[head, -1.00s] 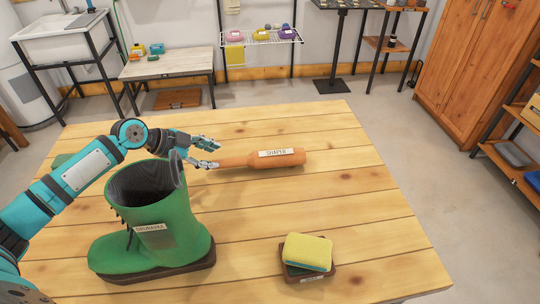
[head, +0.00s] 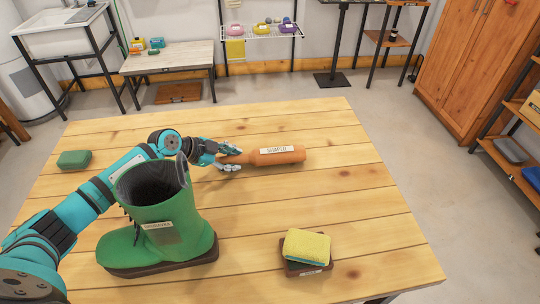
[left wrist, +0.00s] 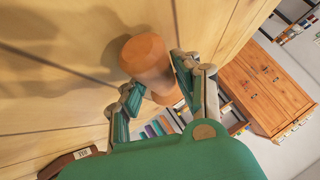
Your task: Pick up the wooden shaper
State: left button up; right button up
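The wooden shaper (head: 276,156), an orange-brown bottle-like piece with a white label, lies on the wooden table (head: 330,205) right of the green boot. Its narrow end points left, towards my left gripper (head: 232,157). My left gripper is open, with fingers on either side of that narrow end. In the left wrist view the shaper (left wrist: 147,58) lies between the spread fingers of my left gripper (left wrist: 158,88). A gap shows on the left finger's side; contact on the right side is unclear. My right gripper is not in view.
The green boot (head: 165,222) stands close to my left arm, partly in front of it. A green block (head: 74,159) lies at the left. The table's right side is clear.

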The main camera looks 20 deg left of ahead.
pick_arm(q)
grip_shut()
jog(key=shift+r, duration=0.15)
